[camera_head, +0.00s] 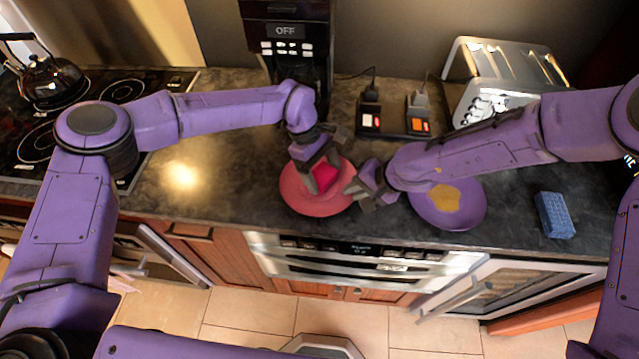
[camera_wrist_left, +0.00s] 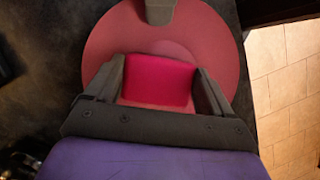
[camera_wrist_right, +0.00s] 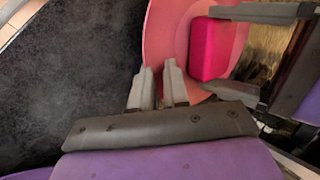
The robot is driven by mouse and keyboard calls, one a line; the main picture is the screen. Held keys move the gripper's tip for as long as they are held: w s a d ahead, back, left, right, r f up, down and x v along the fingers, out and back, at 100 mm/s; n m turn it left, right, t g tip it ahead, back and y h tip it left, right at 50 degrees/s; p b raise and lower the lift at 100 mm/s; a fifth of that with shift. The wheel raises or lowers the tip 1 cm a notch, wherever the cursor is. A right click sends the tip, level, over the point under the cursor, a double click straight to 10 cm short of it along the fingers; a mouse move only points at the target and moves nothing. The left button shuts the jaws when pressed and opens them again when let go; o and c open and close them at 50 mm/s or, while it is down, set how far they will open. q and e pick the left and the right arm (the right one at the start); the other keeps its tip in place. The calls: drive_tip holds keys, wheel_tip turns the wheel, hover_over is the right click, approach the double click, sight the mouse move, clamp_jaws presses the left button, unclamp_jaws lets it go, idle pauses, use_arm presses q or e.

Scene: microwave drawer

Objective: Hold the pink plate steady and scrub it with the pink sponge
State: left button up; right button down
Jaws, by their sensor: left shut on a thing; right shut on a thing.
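The pink plate (camera_head: 300,202) lies on the dark counter near its front edge; it also shows in both wrist views, left (camera_wrist_left: 108,45) and right (camera_wrist_right: 165,28). My left gripper (camera_head: 316,180) is shut on the pink sponge (camera_head: 326,175), over the plate. The left wrist view shows the sponge (camera_wrist_left: 158,82) between the two fingers. Whether its underside touches the plate is hidden. My right gripper (camera_head: 356,190) is at the plate's right side, its fingers close together on the rim in the right wrist view (camera_wrist_right: 159,74).
A purple plate (camera_head: 420,207) with a yellow sponge (camera_head: 445,198) sits right of the pink plate, partly under my right arm. A blue sponge (camera_head: 555,214) lies farther right. Coffee maker (camera_head: 290,45), toaster (camera_head: 500,75) and kettle (camera_head: 50,82) stand behind. Counter left of the pink plate is clear.

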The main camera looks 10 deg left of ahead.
use_arm(q)
drive_tip(key=shift+s+a, duration=0.5)
drive_tip(key=shift+s, duration=0.25)
drive_tip(key=shift+w+d+f, duration=0.15)
drive_tip(key=shift+w+d, duration=0.2)
drive_tip(key=shift+w, duration=0.3)
use_arm(e)
drive_tip(key=shift+s, duration=0.15)
use_arm(q)
drive_tip(key=shift+s+a, duration=0.2)
drive_tip(key=shift+s, duration=0.2)
use_arm(e)
drive_tip(key=shift+d+f, duration=0.1)
use_arm(q)
drive_tip(key=shift+s+a, duration=0.15)
drive_tip(key=shift+s, duration=0.15)
drive_tip(key=shift+w+d, duration=0.2)
drive_tip(key=shift+w, duration=0.2)
drive_tip(key=shift+w+d, duration=0.3)
drive_tip(key=shift+w, duration=0.15)
drive_tip(key=shift+r, duration=3.25)
drive_tip(key=a, duration=0.9)
